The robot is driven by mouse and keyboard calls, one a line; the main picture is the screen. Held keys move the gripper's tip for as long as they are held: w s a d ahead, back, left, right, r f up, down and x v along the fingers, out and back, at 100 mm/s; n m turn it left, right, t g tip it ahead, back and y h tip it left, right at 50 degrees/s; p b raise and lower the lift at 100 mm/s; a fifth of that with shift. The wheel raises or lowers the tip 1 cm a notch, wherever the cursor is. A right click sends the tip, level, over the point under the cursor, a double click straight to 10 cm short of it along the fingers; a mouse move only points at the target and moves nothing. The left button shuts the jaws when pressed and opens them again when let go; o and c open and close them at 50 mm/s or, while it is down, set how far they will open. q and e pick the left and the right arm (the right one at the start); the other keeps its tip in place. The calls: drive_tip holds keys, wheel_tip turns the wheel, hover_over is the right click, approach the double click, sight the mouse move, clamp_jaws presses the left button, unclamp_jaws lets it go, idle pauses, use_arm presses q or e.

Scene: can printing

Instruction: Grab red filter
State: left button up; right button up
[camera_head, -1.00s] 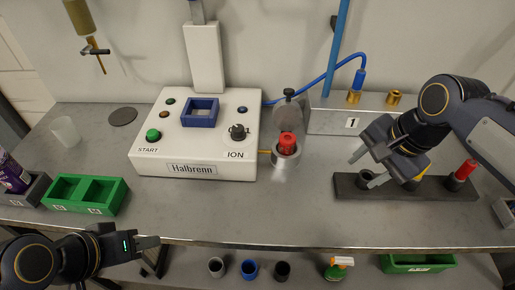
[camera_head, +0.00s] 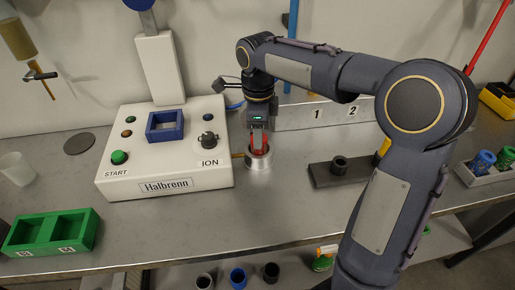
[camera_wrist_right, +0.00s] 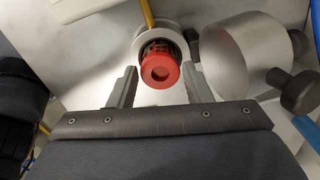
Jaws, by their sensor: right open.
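The red filter (camera_head: 259,146) sits upright in a round metal cup (camera_head: 258,163) to the right of the white Halbrenn machine (camera_head: 166,155). My right gripper (camera_head: 258,138) points down over it, partly hiding it in the head view. In the right wrist view the red filter (camera_wrist_right: 160,72) has a round recessed top, and the cup's rim (camera_wrist_right: 140,45) shows behind it. The open right gripper (camera_wrist_right: 155,85) has one finger on each side of the filter, with gaps visible. My left gripper is not in view.
A metal cylinder with a dark knob (camera_wrist_right: 238,55) stands close to the right finger. A dark rack (camera_head: 325,178) with a black ring (camera_head: 339,165) lies to the right, partly behind my arm. A green two-part box (camera_head: 40,246) stands at the left. Bare table lies in front of the machine.

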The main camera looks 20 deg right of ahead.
wheel_tip(320, 180, down, 2)
drive_tip(key=shift+f, duration=0.2)
drive_tip(key=c, duration=0.6)
drive_tip(key=shift+c, duration=0.2)
drive_tip(key=shift+r, duration=0.15)
